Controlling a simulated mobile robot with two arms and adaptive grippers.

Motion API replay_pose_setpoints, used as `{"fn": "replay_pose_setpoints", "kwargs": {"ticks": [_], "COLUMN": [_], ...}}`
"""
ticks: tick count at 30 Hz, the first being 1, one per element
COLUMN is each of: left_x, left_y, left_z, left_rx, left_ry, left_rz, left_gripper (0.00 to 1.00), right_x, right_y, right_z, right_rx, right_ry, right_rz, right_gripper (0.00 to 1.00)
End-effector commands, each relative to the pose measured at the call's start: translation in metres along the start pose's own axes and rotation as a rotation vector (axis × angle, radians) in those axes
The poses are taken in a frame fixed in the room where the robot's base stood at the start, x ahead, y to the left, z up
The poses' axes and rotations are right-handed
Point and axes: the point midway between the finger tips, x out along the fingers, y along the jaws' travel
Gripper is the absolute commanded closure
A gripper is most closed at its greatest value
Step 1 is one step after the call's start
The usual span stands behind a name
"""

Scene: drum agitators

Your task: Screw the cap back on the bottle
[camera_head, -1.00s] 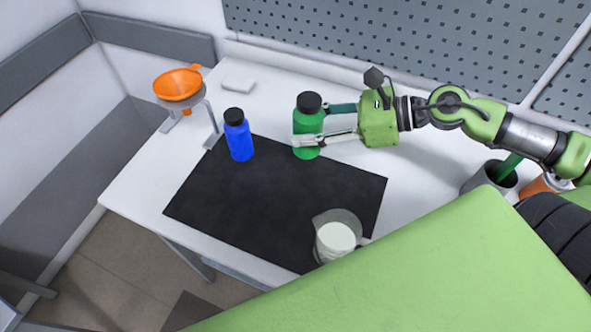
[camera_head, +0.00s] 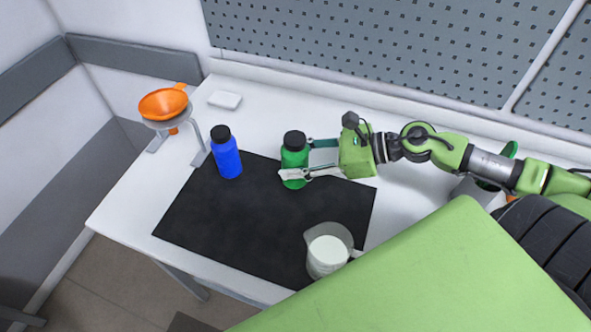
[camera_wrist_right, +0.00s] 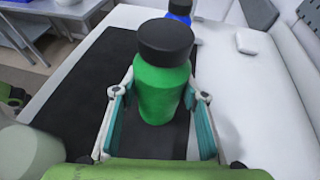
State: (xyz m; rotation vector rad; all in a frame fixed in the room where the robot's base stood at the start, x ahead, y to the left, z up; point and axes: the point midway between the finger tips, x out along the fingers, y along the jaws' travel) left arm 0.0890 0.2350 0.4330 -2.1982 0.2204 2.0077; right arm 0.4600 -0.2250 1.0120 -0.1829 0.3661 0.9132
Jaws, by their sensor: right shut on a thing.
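The green bottle (camera_head: 293,161) stands upright at the back of the black mat, with a black cap (camera_head: 294,140) on its top. My right gripper (camera_head: 296,173) reaches in from the right and is shut on the green bottle's body, below the cap. In the right wrist view the bottle (camera_wrist_right: 160,92) is between the two fingers, with its cap (camera_wrist_right: 165,42) clear above them. How tightly the cap sits cannot be told. A blue bottle (camera_head: 227,160) with a black cap stands to the left. My left gripper is not in view.
An orange funnel (camera_head: 163,104) sits in a stand at the table's left. A glass beaker (camera_head: 328,250) with white contents stands at the front right of the black mat (camera_head: 235,225). A small white block (camera_head: 224,99) lies behind. The mat's middle is clear.

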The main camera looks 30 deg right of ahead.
Motion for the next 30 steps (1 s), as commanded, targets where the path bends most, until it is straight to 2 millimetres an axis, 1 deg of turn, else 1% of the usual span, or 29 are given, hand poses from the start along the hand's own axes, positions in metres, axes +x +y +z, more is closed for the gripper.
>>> {"fn": "replay_pose_setpoints", "kwargs": {"ticks": [8, 11, 15, 17, 24, 28, 29, 30], "left_x": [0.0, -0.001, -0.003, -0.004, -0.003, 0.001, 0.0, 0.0], "left_y": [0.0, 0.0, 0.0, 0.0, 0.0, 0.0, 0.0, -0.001], "left_z": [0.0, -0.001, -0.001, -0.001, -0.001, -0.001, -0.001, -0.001], "left_rx": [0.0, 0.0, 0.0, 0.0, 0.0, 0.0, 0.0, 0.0], "left_ry": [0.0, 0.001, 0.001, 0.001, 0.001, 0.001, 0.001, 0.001], "left_rz": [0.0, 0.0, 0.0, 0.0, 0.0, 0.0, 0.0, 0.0], "left_gripper": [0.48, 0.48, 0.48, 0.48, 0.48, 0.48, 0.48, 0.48], "right_x": [0.001, 0.004, 0.012, 0.014, 0.015, 0.017, 0.016, 0.016], "right_y": [0.0, 0.0, -0.001, 0.0, 0.001, 0.001, 0.001, 0.001], "right_z": [-0.001, -0.008, -0.027, -0.032, -0.034, -0.038, -0.038, -0.037], "right_rx": [0.0, 0.001, 0.003, 0.002, -0.001, -0.001, -0.001, 0.0], "right_ry": [-0.001, -0.002, -0.003, -0.003, -0.001, -0.001, 0.0, 0.0], "right_rz": [0.0, 0.0, -0.002, -0.001, 0.001, 0.001, 0.001, 0.001], "right_gripper": [1.0, 1.0, 1.0, 1.0, 1.0, 1.0, 0.55, 0.45]}}
